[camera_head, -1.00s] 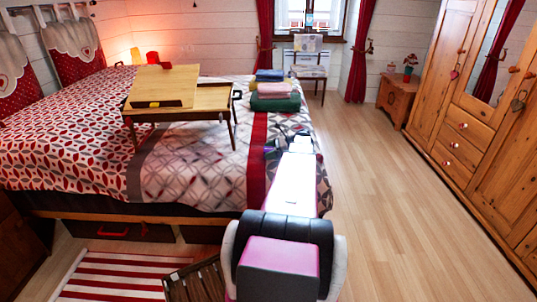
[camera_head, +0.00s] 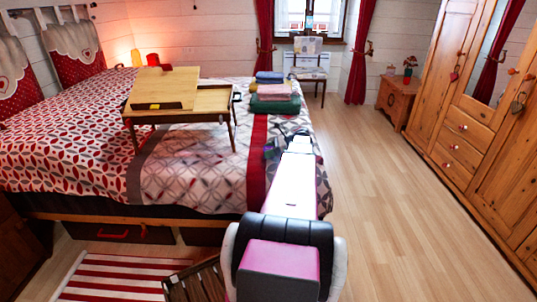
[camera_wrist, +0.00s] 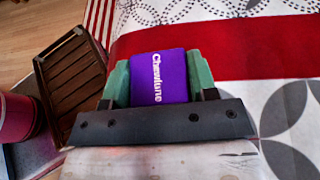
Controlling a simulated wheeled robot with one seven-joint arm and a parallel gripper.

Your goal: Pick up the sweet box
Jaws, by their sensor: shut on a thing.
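The sweet box is a small purple box (camera_wrist: 165,88) with white lettering, seen in the wrist view. It sits between the two green fingers of my gripper (camera_wrist: 159,68), with a finger against each side. My gripper is shut on it. In the camera_head view my gripper (camera_head: 277,143) is over the right part of the bed, near the dark red stripe. The box is too small and hidden there to make out clearly.
The patterned bed (camera_head: 185,165) carries a wooden tray table (camera_head: 212,98) and a stack of folded cloths (camera_head: 275,103). A slatted wooden crate (camera_head: 200,282) is on the floor by the striped rug (camera_head: 110,280). The floor (camera_head: 390,200) right of the bed is clear.

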